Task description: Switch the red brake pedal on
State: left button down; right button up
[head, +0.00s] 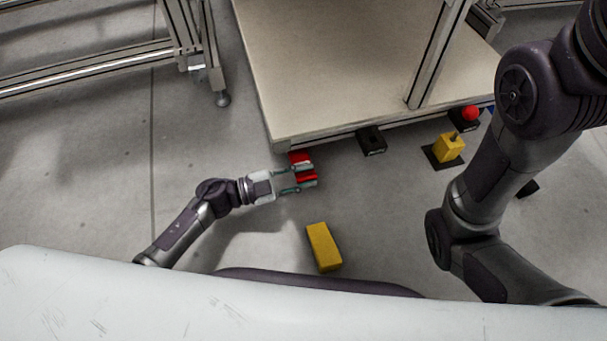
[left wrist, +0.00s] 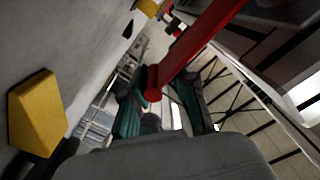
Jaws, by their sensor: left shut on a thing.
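The red brake pedal (head: 300,157) is low beside the near left corner of the platform in the head view. My left gripper (head: 303,180) reaches it from the left, and its fingers are closed around the red part. In the left wrist view the pedal is a long red bar (left wrist: 192,45). Its rounded end sits between the teal finger pads of my left gripper (left wrist: 158,105). The fingers hide part of the pedal in the head view. My right arm shows at the right of the head view, but its gripper does not.
A yellow block (head: 323,247) lies on the floor below my left gripper. A black pedal (head: 371,140), a yellow box on a black base (head: 448,147) and a red knob (head: 470,113) line the edge of the beige platform (head: 330,60).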

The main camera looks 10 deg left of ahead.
pick_arm(q)
jog(key=shift+f, duration=0.45)
jog(key=shift+f+m, duration=0.3)
jog(key=shift+m, duration=0.3)
jog(key=f+m, duration=0.2)
jog(key=shift+w+a+m, duration=0.15)
jog(key=shift+w+m, duration=0.1)
jog(key=shift+m, duration=0.15)
jog(key=shift+w+a+f+m, duration=0.1)
jog(key=shift+w+f+m, duration=0.25)
jog(key=shift+m, duration=0.55)
jog(key=shift+w+a+f+m, duration=0.15)
jog(key=shift+f+m, duration=0.15)
jog(key=shift+m, duration=0.2)
jog(key=shift+a, duration=0.1)
jog(key=c, duration=0.9)
grip_release()
jog(key=shift+w, duration=0.1)
jog(key=shift+c, duration=0.2)
jog(key=shift+f, duration=0.1)
